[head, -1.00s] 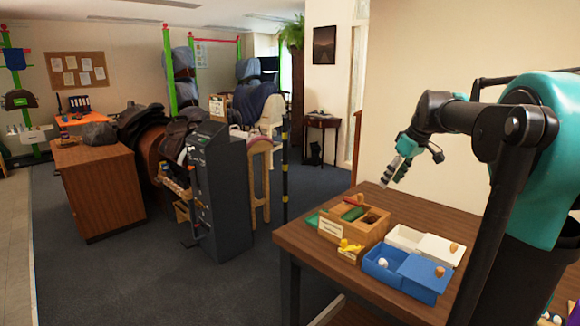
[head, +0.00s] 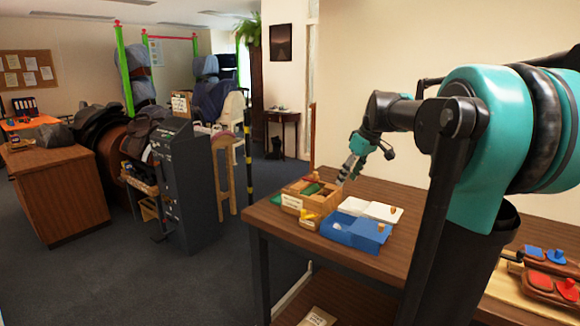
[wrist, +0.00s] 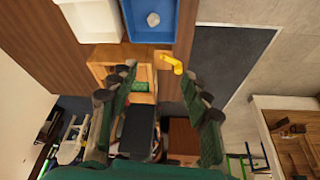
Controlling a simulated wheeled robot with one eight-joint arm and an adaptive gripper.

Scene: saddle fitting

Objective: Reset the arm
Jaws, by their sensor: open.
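My arm reaches in from the right in the head view, bent down at the wrist. My gripper (head: 347,173) points down and left, close to the back right of a wooden divided box (head: 313,190) on the brown table (head: 400,190). In the wrist view my gripper (wrist: 158,88) has its two fingers spread wide with nothing held between them. The wooden box (wrist: 103,70) shows behind and between the fingers, apparently below them. Whether the fingertips clear its rim is hard to tell.
A blue box (head: 357,233) and a white box (head: 372,209) stand beside the wooden box. A yellow piece (head: 308,216) lies at its front. Red and blue pieces sit on a wooden board (head: 530,290) at right. A dark cabinet (head: 186,185) stands left; floor between is clear.

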